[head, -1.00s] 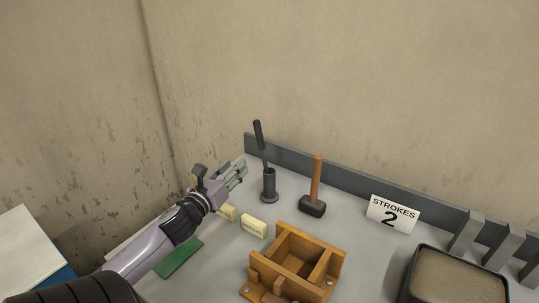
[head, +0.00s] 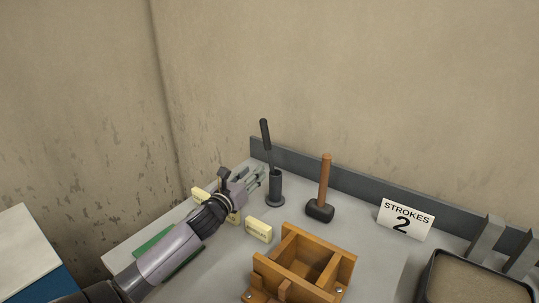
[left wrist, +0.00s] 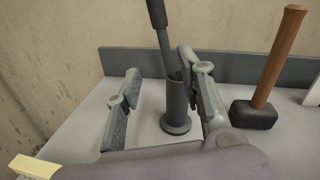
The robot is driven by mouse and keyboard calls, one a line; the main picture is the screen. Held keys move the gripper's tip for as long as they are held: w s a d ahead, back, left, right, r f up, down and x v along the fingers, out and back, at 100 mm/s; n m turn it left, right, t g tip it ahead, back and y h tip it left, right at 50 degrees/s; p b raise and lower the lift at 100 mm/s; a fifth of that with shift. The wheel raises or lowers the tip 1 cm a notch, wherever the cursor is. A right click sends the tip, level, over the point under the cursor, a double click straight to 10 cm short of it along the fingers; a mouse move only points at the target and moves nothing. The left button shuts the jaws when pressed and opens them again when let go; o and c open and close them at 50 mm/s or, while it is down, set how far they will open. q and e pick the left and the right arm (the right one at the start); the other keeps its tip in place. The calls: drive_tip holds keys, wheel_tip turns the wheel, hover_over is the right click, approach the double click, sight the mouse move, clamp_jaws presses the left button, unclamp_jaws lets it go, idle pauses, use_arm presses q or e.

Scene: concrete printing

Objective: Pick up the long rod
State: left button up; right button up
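The long rod (head: 265,133) is dark, with a thick grip at its top. It leans in a dark grey cylindrical holder (head: 275,188) near the back edge of the table; its lower end is hidden inside. My left gripper (head: 259,178) is open, just left of the holder in the head view. In the left wrist view the rod (left wrist: 160,30) and holder (left wrist: 176,108) show between the spread fingers (left wrist: 158,75), nearer the right finger. I see no contact with the rod, and the gap in depth is hard to tell. My right gripper is not in view.
A wooden-handled mallet (head: 324,185) stands right of the holder. A wooden mould box (head: 300,268), yellow labelled blocks (head: 258,229), a "STROKES 2" sign (head: 405,219) and a sand tray (head: 480,285) share the table. A grey back rail (head: 345,182) runs behind them.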

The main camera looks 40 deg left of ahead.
sight(269, 156)
use_arm(q)
drive_tip(key=x, duration=0.3)
drive_tip(key=p+x, duration=0.1)
drive_tip(key=x, duration=0.2)
drive_tip(key=p+x, duration=0.1)
drive_tip(key=x, duration=0.3)
drive_tip(key=shift+d+r, duration=0.25)
drive_tip(key=shift+d, duration=0.05)
drive_tip(key=shift+w+a+f, duration=0.15)
drive_tip(key=shift+w, duration=0.35)
drive_tip(key=shift+s, duration=0.1)
drive_tip(key=shift+c, duration=0.2)
clamp_jaws()
